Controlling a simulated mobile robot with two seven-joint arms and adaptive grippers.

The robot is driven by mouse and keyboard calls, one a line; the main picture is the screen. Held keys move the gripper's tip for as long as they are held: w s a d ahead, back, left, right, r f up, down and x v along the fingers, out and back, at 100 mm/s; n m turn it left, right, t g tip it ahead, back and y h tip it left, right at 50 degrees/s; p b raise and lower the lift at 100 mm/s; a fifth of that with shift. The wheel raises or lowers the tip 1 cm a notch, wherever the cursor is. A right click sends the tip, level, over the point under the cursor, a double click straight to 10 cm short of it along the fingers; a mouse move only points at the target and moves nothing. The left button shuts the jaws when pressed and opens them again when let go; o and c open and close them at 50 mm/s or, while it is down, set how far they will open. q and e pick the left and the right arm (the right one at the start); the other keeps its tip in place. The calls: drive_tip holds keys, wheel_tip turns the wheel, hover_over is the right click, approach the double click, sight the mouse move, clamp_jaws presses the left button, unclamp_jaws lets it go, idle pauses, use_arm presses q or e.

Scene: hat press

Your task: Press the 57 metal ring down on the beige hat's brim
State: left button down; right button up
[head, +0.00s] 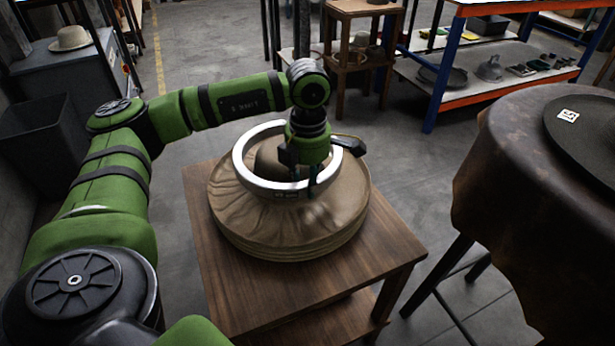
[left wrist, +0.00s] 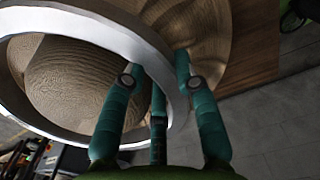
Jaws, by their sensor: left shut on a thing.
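The beige hat (head: 233,212) lies brim-wide on a small wooden table. Its rounded crown shows inside the ring and also in the left wrist view (left wrist: 80,85). The silvery metal ring (head: 256,182) encircles the crown, with a gap to it. In the left wrist view the ring (left wrist: 95,28) crosses between my fingers. My left gripper (head: 306,185) is shut on the ring's near right side, pointing down; its fingers show closely in the left wrist view (left wrist: 160,75). The ring appears above the brim, but I cannot tell the height of the gap. My right gripper is not in view.
The wooden table (head: 215,295) has bare top around the hat. A round table with a dark leather cover (head: 510,180) stands at the right. Behind are a blue-and-orange shelf (head: 440,95) and a wooden stand (head: 345,70). Another pale hat (head: 70,38) sits on a cabinet at left.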

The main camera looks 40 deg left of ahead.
sight(307, 212)
use_arm(q)
drive_tip(key=shift+f+b, duration=0.3)
drive_tip(key=shift+f, duration=0.3)
drive_tip(key=shift+f+b, duration=0.6)
drive_tip(key=shift+f, duration=0.2)
drive_tip(key=shift+f+b, duration=0.4)
drive_tip(key=shift+f, duration=0.5)
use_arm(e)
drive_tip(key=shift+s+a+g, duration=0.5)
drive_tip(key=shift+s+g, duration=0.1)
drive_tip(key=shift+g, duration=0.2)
use_arm(q)
drive_tip(key=shift+f+b, duration=0.7)
drive_tip(key=shift+b, duration=0.05)
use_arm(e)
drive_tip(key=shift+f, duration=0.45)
use_arm(q)
drive_tip(key=shift+s+d+f, duration=0.1)
drive_tip(key=shift+s+f, duration=0.05)
drive_tip(key=shift+f, duration=0.1)
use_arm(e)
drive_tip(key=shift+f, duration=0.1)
use_arm(q)
drive_tip(key=shift+r, duration=0.3)
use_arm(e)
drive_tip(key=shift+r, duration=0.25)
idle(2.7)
